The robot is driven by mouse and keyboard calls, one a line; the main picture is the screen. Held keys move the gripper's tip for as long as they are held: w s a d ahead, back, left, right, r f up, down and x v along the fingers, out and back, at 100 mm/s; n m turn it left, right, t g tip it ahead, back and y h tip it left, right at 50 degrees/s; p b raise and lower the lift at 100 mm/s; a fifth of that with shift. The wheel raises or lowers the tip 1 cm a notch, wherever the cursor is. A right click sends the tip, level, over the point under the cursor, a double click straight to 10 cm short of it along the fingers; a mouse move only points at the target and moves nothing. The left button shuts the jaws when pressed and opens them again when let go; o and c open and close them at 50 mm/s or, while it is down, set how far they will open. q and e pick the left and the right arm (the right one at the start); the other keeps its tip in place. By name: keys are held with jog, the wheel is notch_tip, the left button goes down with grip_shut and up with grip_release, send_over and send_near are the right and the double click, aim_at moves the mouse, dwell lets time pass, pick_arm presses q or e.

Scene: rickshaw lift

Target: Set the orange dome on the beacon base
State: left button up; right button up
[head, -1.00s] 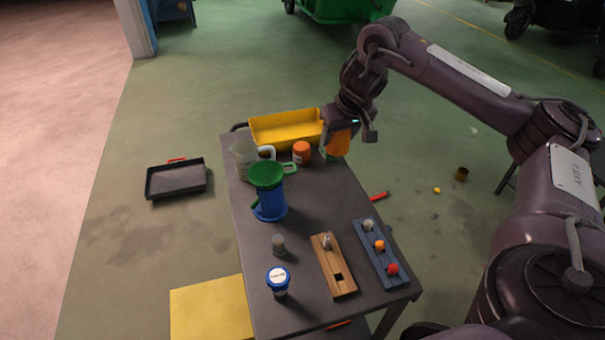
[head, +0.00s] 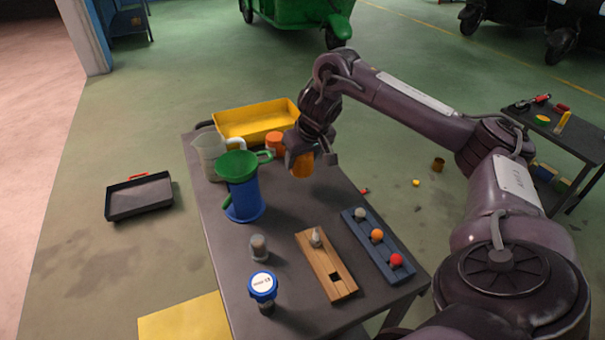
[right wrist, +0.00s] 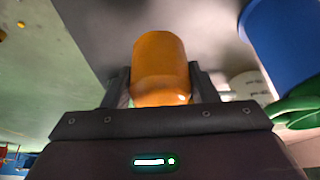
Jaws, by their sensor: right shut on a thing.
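My right gripper (head: 310,160) is shut on the orange dome (head: 302,164) and holds it over the right back part of the table, in front of the yellow bin. In the right wrist view the dome (right wrist: 161,68) sits between the two fingers, rounded and plain orange. I cannot tell for sure which thing is the beacon base; a small grey cylinder with a dark top (head: 259,247) stands on the table in front of the blue container. My left gripper is not in view.
On the table (head: 225,268) stand a yellow bin (head: 248,133), an orange jar (head: 274,143), a clear jug (head: 208,158), a blue container (head: 245,203) with green funnel (head: 243,165), a blue-lidded jar (head: 263,288), a wooden block (head: 322,268) and a blue rack (head: 357,234). The table's right middle is clear.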

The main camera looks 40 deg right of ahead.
aim_at(302, 172)
jog(key=shift+f, duration=0.4)
notch_tip(302, 172, down, 4)
jog(key=shift+f+b, duration=0.15)
jog(key=shift+b, duration=0.3)
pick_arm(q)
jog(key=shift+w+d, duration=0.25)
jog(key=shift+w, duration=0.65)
pick_arm(e)
jog(key=o, duration=1)
jog(key=shift+c, duration=0.2)
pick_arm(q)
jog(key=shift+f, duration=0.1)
